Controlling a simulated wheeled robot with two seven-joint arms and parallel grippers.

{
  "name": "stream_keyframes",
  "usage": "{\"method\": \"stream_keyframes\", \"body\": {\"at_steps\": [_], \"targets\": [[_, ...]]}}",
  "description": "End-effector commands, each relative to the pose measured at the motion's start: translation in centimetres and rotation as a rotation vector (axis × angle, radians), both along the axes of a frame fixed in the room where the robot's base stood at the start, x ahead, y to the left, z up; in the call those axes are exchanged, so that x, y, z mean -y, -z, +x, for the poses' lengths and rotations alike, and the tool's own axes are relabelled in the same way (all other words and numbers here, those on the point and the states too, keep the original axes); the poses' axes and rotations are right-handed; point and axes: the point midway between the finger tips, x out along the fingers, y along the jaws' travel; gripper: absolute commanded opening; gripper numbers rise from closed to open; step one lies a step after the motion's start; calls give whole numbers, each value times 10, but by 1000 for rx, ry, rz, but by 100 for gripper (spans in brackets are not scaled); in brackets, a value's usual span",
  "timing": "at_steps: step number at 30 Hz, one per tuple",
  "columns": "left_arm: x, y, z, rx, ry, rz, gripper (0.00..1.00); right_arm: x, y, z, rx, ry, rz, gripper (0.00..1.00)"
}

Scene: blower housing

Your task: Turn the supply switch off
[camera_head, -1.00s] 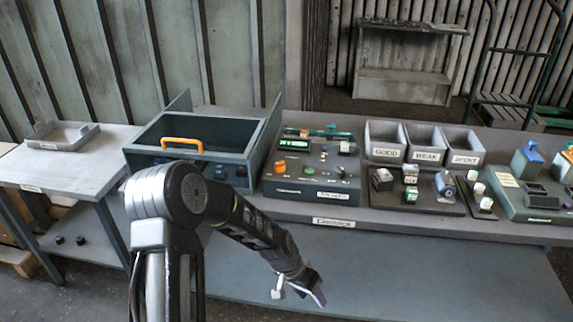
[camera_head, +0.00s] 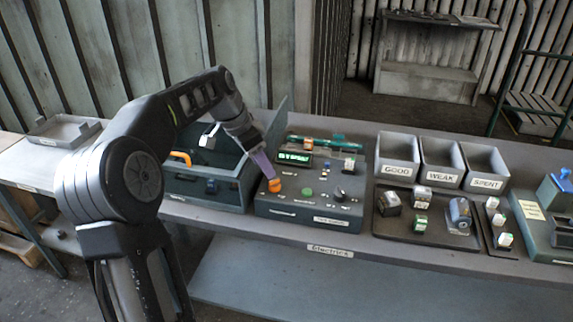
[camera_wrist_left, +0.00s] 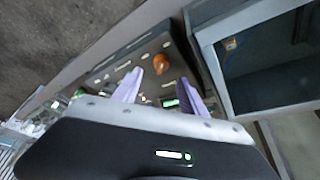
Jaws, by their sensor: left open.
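The dark control unit (camera_head: 262,208) stands on the bench with a lit green display (camera_head: 292,158). Its panel carries an orange knob (camera_head: 274,185) at the front left, a green button (camera_head: 308,192) and a black knob (camera_head: 340,195). I cannot tell which control is the supply switch; the small labels are not legible. My left gripper (camera_head: 264,167) is open and empty, its lilac fingers just above and behind the orange knob; contact cannot be told. In the left wrist view the fingers (camera_wrist_left: 160,80) spread over the panel, with the orange knob (camera_wrist_left: 161,64) beyond them. My right gripper is not in view.
An open box (camera_head: 215,185) with an orange handle (camera_head: 181,157) stands left of the unit, its raised panel close to my gripper. To the right are bins marked GOOD (camera_head: 397,170), WEAK (camera_head: 441,180) and SPENT (camera_head: 487,184), and a tray (camera_head: 400,229) of small parts.

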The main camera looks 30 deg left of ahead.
Motion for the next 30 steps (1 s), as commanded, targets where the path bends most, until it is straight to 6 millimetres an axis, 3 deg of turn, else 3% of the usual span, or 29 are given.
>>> {"method": "stream_keyframes", "body": {"at_steps": [16, 30], "targets": [[-1, 1, 1, 0, 2, 2, 50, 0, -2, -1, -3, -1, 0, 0], [10, 60, 22, -1, 2, 1, 50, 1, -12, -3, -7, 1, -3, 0]]}}
